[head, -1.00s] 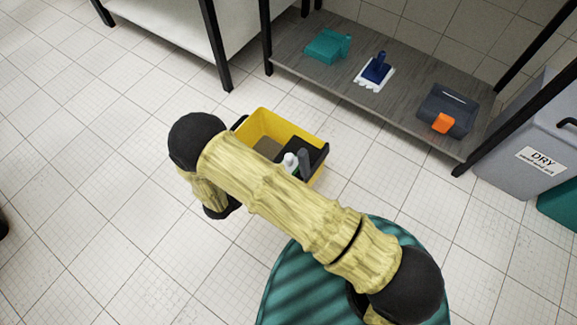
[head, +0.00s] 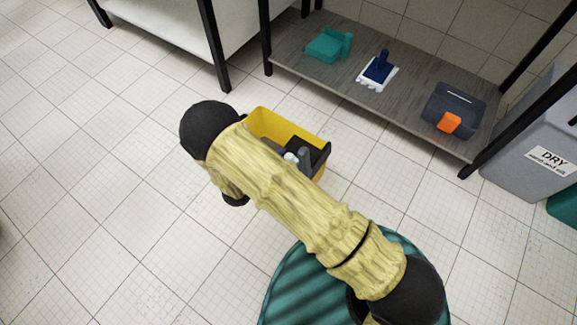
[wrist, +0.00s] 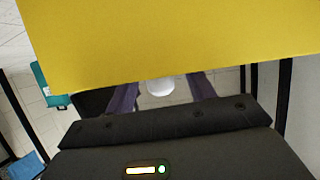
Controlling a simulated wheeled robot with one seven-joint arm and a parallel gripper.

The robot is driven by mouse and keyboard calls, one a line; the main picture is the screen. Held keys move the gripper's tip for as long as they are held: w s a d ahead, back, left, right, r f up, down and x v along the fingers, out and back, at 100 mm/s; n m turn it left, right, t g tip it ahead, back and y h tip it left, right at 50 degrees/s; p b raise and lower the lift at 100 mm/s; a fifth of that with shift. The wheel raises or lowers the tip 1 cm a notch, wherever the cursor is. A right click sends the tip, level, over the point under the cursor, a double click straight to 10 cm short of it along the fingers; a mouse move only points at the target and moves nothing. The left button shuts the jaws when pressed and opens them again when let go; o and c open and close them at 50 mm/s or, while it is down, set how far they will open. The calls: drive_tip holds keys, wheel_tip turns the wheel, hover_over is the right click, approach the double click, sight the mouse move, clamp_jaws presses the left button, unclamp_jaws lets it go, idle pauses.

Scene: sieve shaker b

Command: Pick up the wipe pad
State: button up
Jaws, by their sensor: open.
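A white pad with a blue upright handle (head: 379,72) lies on the grey lower shelf (head: 340,60) in the head view; it looks like the wipe pad, though I cannot be sure. My gripper (wrist: 162,82) is open in the wrist view, its two dark purple fingers apart. A white rounded thing (wrist: 160,87) shows between them; I cannot tell whether it touches them. My arm hides most of the gripper in the head view. The yellow bin (head: 318,135) is partly behind my arm. A yellow surface (wrist: 180,40) fills the top of the wrist view, close to the camera.
The bin has a black compartment (head: 318,148) with a white-topped item (head: 290,157) by it. The shelf also holds a teal item (head: 328,45) and a dark grey pan (head: 455,103) with an orange part. A grey bin marked DRY (head: 530,140) stands right. The left floor is clear.

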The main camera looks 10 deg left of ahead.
drive_tip(key=b+x, duration=0.2)
drive_tip(key=x, duration=0.1)
drive_tip(key=shift+w+d+f, duration=0.1)
drive_tip(key=shift+w, duration=0.1)
idle(0.3)
drive_tip(key=c, duration=1.2)
drive_tip(key=shift+o, duration=0.2)
drive_tip(key=shift+s, duration=0.1)
wheel_tip(320, 180, up, 8)
drive_tip(key=p, duration=0.6)
drive_tip(key=s+a+p, duration=0.6)
drive_tip(key=s+a, duration=0.3)
drive_tip(key=s, duration=0.6)
drive_tip(key=shift+s+a+f, duration=0.15)
drive_tip(key=shift+a+f, duration=0.1)
drive_tip(key=shift+f, duration=0.2)
